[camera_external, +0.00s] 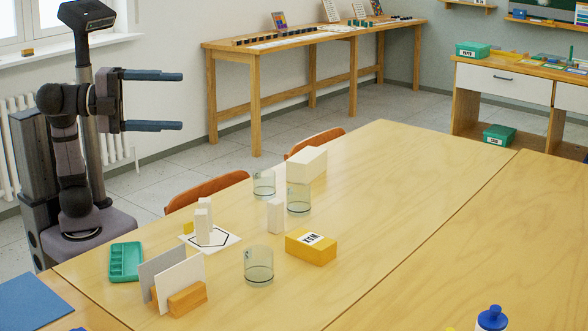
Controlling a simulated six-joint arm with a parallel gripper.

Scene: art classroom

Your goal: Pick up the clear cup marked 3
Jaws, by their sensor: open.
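Three clear cups stand upright on the wooden table. One clear cup (258,267) is in front, near the yellow box. Another clear cup (264,184) and a third clear cup (298,200) stand farther back, close to a white block. I cannot read a number on any of them, so I cannot tell which is marked 3. My gripper (182,100) is at the upper left, with its two dark fingers wide apart, level and pointing right. It is open and empty, above and well apart from the cups.
A long white block (307,164) and a small upright white block (275,216) stand beside the back cups. A yellow box (311,247), green tray (125,262), upright panels (181,280) and a white card with blocks (221,240) are nearby. The table's right side is mostly clear.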

